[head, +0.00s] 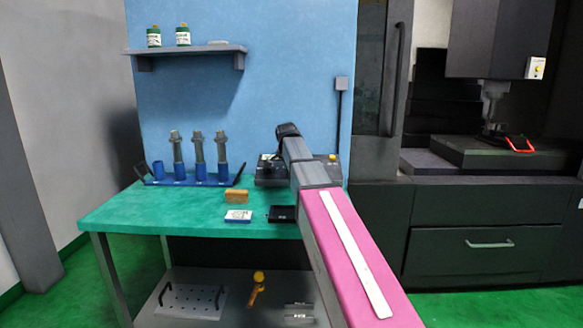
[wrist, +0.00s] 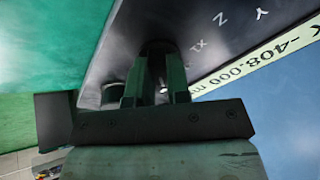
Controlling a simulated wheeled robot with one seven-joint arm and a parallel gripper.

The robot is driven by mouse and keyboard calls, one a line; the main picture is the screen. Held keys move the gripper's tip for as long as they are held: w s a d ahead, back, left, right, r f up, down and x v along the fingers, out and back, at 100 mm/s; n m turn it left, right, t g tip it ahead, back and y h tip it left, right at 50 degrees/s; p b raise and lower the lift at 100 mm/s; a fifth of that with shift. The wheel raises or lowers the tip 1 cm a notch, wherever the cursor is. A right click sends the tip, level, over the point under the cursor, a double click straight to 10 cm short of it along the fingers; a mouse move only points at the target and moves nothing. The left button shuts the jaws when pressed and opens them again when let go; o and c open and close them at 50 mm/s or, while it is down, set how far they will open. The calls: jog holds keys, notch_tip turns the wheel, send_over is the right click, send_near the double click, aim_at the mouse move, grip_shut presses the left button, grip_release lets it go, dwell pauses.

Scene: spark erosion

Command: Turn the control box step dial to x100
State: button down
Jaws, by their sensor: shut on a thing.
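The control box (head: 327,172) is a dark box on the green bench, partly hidden behind my arm in the head view. The fingers hide most of the knob. I cannot read its setting or tell for sure that it is the step dial. In the head view my arm hides the fingers.
A second dark round part (wrist: 115,95) sits just left of my fingers. On the bench (head: 120,212) are a blue holder rack (head: 190,181), a brown block (head: 237,196), a white-topped box (head: 238,215) and a black tray (head: 281,214). The machine (head: 480,220) stands at right.

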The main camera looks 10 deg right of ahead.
jog(key=shift+m, duration=0.6)
jog(key=c, duration=1.1)
grip_release()
jog(key=shift+r, duration=0.1)
jog(key=v, duration=1)
jog(key=shift+s+a+r, duration=0.1)
jog(key=shift+a+r, duration=0.1)
jog(key=shift+r, duration=0.1)
